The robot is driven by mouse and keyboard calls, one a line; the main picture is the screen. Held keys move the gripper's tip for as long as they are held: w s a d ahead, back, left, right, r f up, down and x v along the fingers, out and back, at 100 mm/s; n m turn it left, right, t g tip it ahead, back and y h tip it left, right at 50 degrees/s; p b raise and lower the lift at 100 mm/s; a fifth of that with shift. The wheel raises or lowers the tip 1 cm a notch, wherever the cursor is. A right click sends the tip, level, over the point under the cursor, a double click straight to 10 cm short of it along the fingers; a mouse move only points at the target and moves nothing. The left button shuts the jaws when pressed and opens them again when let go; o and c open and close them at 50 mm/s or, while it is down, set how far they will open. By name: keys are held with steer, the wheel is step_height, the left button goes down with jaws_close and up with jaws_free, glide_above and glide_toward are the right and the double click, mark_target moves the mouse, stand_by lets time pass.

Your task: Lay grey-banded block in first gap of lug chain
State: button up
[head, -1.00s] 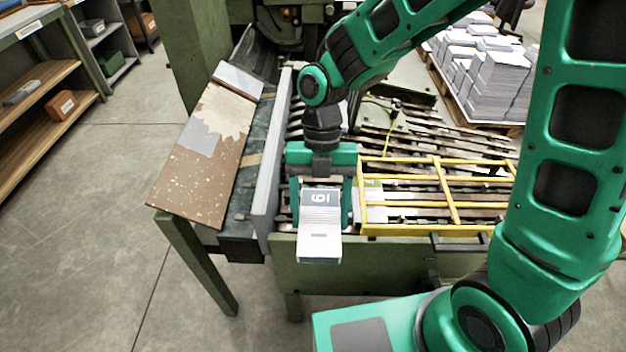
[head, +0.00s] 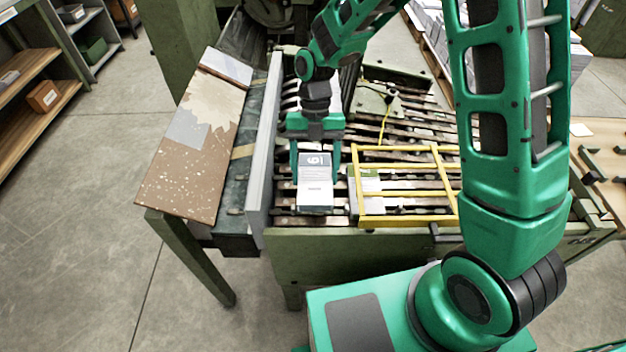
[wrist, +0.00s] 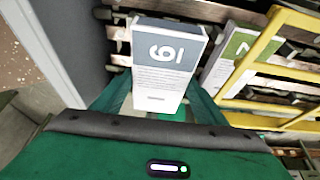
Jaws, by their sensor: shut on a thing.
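The grey-banded block (head: 315,185) is a white printed block with a grey band and a large numeral at its far end. My gripper (head: 315,165) is shut on it, one finger on each side. The block is over the near-left part of the lug chain (head: 420,170), close to the grey side plate; I cannot tell whether it touches the slats. In the wrist view the block (wrist: 165,60) is between the green fingers (wrist: 160,100). A green-banded block (head: 366,182) lies to its right, partly under the yellow guard.
The yellow guard frame (head: 405,220) stands just right of the held block. The grey side plate (head: 262,150) rises on its left. A brown speckled board (head: 185,180) slopes beyond it. Shelves (head: 40,100) are at far left.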

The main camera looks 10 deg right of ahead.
mark_target(315, 181)
steer(key=shift+w+f, duration=0.15)
steer(key=shift+w, duration=0.1)
steer(key=shift+f, duration=2)
steer(key=o, duration=1.4)
steer(key=shift+c, duration=0.2)
